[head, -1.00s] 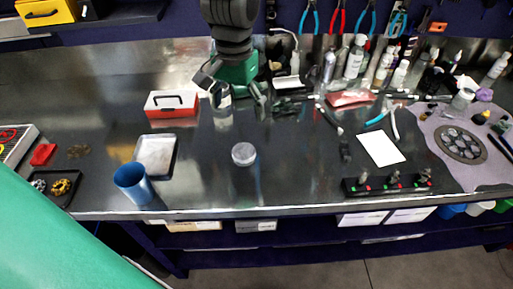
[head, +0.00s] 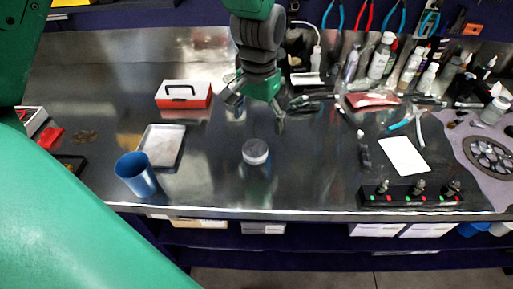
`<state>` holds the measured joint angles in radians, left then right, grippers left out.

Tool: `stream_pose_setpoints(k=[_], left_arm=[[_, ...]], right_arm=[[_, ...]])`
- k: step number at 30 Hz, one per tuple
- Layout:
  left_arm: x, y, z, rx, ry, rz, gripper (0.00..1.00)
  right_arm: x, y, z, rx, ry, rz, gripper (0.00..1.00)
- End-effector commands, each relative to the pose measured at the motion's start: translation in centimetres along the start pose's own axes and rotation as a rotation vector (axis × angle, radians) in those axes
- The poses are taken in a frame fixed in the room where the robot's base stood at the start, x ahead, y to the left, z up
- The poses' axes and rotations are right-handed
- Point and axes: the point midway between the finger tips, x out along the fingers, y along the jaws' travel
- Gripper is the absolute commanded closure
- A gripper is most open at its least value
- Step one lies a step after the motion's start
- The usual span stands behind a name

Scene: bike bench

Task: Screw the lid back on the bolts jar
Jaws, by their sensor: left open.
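A small round, grey-white topped object (head: 255,152) stands on the bench near the middle; I cannot tell whether it is the jar or its lid. My left gripper (head: 257,109) is above and behind it, fingers spread, pointing down. A small, pale, glassy thing (head: 237,112) shows by its left finger, partly hidden, and I cannot tell what it is. The fingers are apart from the round object. My right gripper is not in view.
A blue cup (head: 135,175) and a grey tray (head: 162,146) are at left, with a red-and-white box (head: 184,95) behind. A white sheet (head: 404,156) and a black rack (head: 411,196) are at right. Bottles line the back right. Bench around the round object is clear.

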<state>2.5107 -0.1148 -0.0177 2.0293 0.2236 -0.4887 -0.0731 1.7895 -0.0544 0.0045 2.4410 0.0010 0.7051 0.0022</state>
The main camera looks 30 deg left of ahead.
Motion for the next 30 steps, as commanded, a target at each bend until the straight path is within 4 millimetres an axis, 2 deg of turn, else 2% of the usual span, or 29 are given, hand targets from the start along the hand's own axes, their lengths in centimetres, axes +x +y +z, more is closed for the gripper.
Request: stream_pose_setpoints(k=[1,6,20,27,30], left_arm=[[1.1,0.0,0.1,-0.001,-0.004,0.0,0.22],[3.1,0.2,0.1,-0.001,0.0,-0.001,0.22],[4.1,0.1,0.1,-0.001,0.0,-0.001,0.22],[7.7,-0.4,0.2,-0.001,-0.002,0.0,0.22],[8.5,-0.4,0.2,-0.001,0.0,-0.001,0.22]], right_arm=[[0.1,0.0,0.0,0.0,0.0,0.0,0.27],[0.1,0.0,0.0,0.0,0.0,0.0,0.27],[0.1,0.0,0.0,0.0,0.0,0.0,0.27],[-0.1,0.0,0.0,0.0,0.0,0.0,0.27],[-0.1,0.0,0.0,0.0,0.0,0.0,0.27]])
